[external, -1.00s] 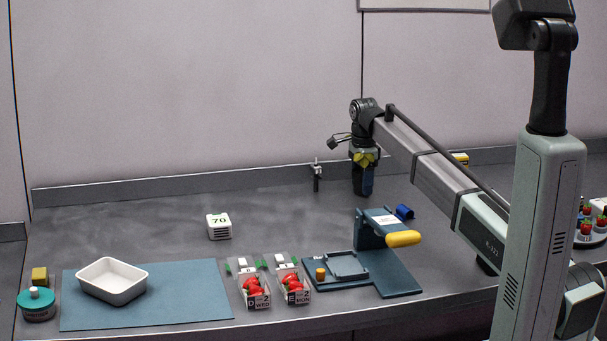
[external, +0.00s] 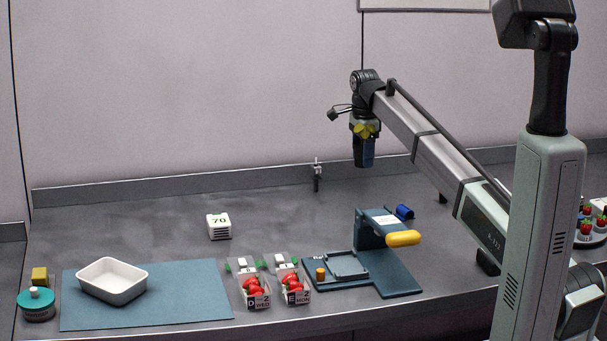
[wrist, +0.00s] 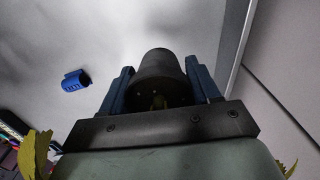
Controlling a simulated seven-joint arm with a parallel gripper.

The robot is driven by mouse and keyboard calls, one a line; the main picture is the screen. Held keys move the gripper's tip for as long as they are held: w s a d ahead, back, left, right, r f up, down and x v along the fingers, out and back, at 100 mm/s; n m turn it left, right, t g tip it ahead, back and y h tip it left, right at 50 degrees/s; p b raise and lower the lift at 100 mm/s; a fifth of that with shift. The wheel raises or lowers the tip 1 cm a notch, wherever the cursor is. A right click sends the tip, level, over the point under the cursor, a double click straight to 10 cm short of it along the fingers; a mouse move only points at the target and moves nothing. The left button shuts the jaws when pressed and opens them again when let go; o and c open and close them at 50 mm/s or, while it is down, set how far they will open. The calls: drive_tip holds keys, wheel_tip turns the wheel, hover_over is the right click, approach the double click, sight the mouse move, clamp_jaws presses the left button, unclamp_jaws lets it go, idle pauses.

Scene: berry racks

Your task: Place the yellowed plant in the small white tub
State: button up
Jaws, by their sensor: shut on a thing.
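The yellowed plant shows as yellow leaves (external: 367,130) at my gripper (external: 364,160), raised above the back of the bench. In the wrist view my gripper's blue fingers (wrist: 160,85) are shut on the plant's dark round pot (wrist: 162,72). Yellow leaves (wrist: 34,155) stick out at the lower edge of that view; most of the plant is hidden behind the gripper body. The small white tub (external: 126,292) stands on the blue mat at the front left, far from my gripper. It looks empty.
Two clear punnets of red berries (external: 256,285) stand right of the mat (external: 190,290). A dark blue press stand with a yellow handle (external: 403,239) is further right. A white block marked 70 (external: 219,227), a small blue part (external: 404,212) and a teal-lidded jar (external: 37,304) also stand around.

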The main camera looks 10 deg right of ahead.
drive_tip(key=shift+r, duration=1)
drive_tip(key=s+a+n, duration=0.1)
drive_tip(key=s+a, duration=0.1)
drive_tip(key=a, duration=0.7)
drive_tip(key=s+a+n, duration=0.1)
drive_tip(key=s+a, duration=0.2)
drive_tip(key=a, duration=0.5)
drive_tip(key=n, duration=1.5)
hover_over(113, 289)
wheel_tip(113, 289, down, 9)
drive_tip(key=shift+f, duration=0.1)
drive_tip(key=shift+f, duration=0.1)
drive_tip(key=o, duration=1.1)
